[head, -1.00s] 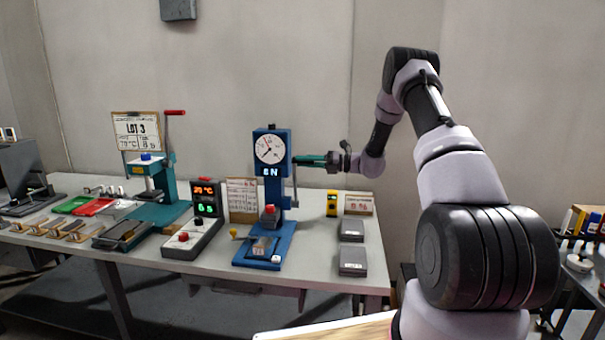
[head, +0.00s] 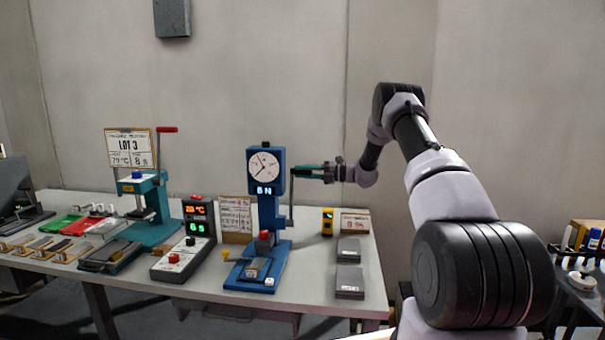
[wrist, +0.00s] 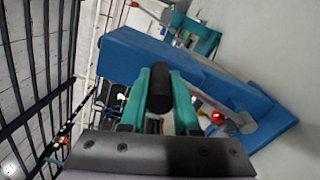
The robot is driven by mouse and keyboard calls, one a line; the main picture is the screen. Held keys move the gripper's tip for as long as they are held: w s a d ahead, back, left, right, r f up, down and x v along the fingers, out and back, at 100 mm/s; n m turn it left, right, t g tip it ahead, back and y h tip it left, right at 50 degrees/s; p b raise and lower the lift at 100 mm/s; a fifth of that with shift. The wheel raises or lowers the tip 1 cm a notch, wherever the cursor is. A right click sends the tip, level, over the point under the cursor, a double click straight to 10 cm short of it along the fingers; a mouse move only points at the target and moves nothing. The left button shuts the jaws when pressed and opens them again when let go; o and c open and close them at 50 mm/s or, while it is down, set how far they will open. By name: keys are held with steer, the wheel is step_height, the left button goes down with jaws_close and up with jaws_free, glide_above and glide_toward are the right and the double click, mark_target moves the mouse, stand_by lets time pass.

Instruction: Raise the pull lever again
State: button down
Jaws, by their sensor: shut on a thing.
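The blue pull tester (head: 265,210) stands on the table with a round dial (head: 264,165) and a small lit display. Its pull lever (head: 291,205) is on the right side and stands upright, its handle end at the top. My gripper (head: 303,172) reaches in from the right at that top end, beside the dial. In the wrist view, the teal fingers of my gripper (wrist: 160,85) are shut on the lever's black handle (wrist: 160,92). The tester's blue column (wrist: 190,75) lies just beyond the fingers. The fingers partly hide the handle.
A teal press (head: 150,195) with a red-tipped handle and a control box (head: 197,225) with lit displays stand to the left. Grey blocks (head: 349,280) and a yellow device (head: 327,222) lie to the right on the table (head: 315,285).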

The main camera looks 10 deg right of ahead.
steer(key=shift+d, duration=0.15)
steer(key=c, duration=0.7)
jaws_free()
steer(key=shift+o, duration=0.2)
steer(key=v, duration=1)
steer(key=shift+d, duration=0.35)
steer(key=shift+s, duration=0.1)
